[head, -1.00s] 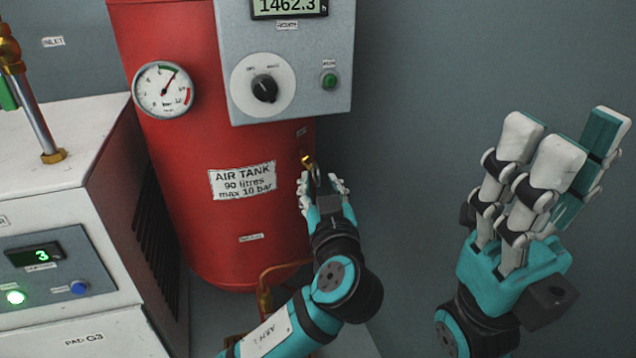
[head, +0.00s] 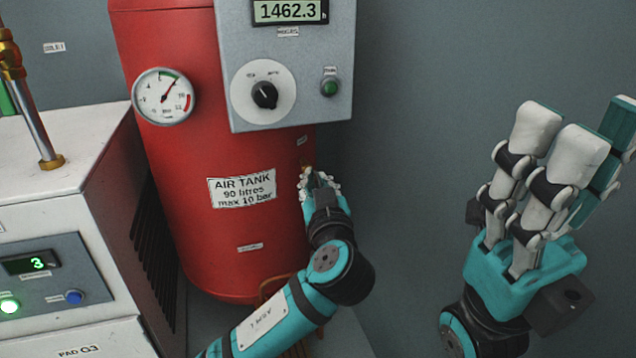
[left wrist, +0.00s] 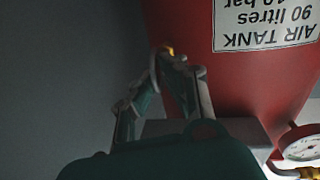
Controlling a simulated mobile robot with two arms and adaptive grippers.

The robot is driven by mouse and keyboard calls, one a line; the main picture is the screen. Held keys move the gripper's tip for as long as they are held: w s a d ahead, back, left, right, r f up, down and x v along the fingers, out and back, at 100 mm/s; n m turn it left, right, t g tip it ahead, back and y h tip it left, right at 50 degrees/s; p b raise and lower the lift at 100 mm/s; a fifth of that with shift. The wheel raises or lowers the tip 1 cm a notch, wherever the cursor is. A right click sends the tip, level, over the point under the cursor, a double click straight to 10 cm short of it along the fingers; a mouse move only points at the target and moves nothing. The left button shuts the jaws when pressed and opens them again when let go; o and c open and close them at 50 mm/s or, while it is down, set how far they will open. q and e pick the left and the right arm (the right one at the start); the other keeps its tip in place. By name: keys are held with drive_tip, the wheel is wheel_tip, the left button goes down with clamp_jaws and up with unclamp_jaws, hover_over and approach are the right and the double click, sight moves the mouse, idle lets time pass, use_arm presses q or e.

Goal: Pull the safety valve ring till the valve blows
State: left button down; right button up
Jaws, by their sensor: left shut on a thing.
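The safety valve is a small brass fitting (head: 307,168) on the right side of the red air tank (head: 190,130); only a bit shows above my fingers. In the left wrist view its brass tip (left wrist: 168,50) shows at the fingertips. My left gripper (head: 318,180) is at the valve, its fingers closed together on the valve's ring. The ring itself is mostly hidden by the fingers. My right gripper (head: 585,140) is open and empty, off to the right, away from the tank.
A grey control box (head: 290,60) with a knob and green button overhangs the valve. A pressure gauge (head: 164,96) is on the tank's left; its needle points up and right. A white cabinet (head: 70,150) stands at left.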

use_arm(q)
drive_tip(key=shift+s+d, duration=0.15)
drive_tip(key=shift+d, duration=0.05)
drive_tip(key=shift+s+d+p, duration=0.1)
drive_tip(key=shift+s+p, duration=0.15)
drive_tip(key=shift+p, duration=0.1)
drive_tip(key=c, duration=1.4)
unclamp_jaws()
drive_tip(key=shift+c, duration=0.2)
drive_tip(key=s+d, duration=0.1)
drive_tip(key=s, duration=0.6)
drive_tip(key=shift+s, duration=0.2)
drive_tip(key=shift+d, duration=0.1)
